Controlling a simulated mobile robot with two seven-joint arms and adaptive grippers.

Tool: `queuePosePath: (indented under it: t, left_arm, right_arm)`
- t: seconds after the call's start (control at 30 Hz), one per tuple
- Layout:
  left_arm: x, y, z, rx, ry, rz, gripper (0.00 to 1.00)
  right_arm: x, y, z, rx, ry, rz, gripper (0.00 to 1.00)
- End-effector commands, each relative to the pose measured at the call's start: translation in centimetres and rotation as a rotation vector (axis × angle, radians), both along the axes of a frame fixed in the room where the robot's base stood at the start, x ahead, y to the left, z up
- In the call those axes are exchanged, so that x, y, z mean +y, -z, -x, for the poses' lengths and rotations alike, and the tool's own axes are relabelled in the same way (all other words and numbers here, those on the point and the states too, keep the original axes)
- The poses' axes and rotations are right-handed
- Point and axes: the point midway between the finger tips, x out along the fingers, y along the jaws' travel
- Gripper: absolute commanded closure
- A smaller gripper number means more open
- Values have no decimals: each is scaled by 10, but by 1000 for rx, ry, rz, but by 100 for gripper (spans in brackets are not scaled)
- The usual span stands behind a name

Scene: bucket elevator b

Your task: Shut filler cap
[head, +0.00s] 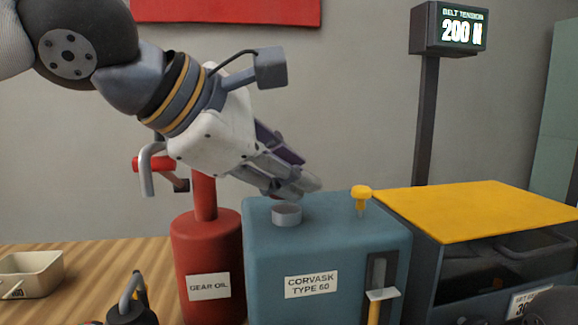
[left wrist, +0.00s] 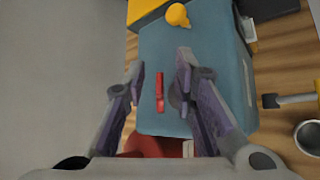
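The blue box (head: 330,240) labelled "CORVASK TYPE 60" stands on the bench, with a short grey round filler neck (head: 287,214) on its top. My left gripper (head: 298,186) is just above the neck, pointing down to the right. In the left wrist view its two fingers (left wrist: 160,72) are apart with a gap between them. A narrow red piece (left wrist: 159,92) shows in that gap over the blue top; it may be the cap seen edge-on, but I cannot tell. It is not visible in the head view. No finger clearly touches it.
A yellow knob (head: 361,196) stands up from the box's top, right of the neck. A red "GEAR OIL" can (head: 208,255) stands close on the left. A yellow-topped dark housing (head: 480,208) adjoins on the right. A beige tray (head: 30,275) is at far left.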

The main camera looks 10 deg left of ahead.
Motion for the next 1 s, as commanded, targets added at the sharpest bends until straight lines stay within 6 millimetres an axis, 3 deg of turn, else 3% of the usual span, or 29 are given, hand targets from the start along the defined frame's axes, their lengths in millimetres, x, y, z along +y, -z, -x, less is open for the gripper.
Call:
queuePosePath:
  t: [0.17,0.4,0.6,0.9,0.97,1.0]
  left_arm:
    - [9,-11,11,-3,-1,4,75]
    - [44,-46,53,-2,0,6,75]
    - [61,-63,75,-1,0,2,75]
    - [64,-65,78,0,0,0,75]
    - [64,-65,77,-1,2,-9,63]
    - [64,-66,75,-5,9,-34,63]
  right_arm:
    - [0,0,0,0,0,0,100]
    - [0,0,0,0,0,0,100]
    - [0,0,0,0,0,0,100]
    - [0,0,0,0,0,0,100]
    - [0,0,0,0,0,0,100]
    - [0,0,0,0,0,0,100]
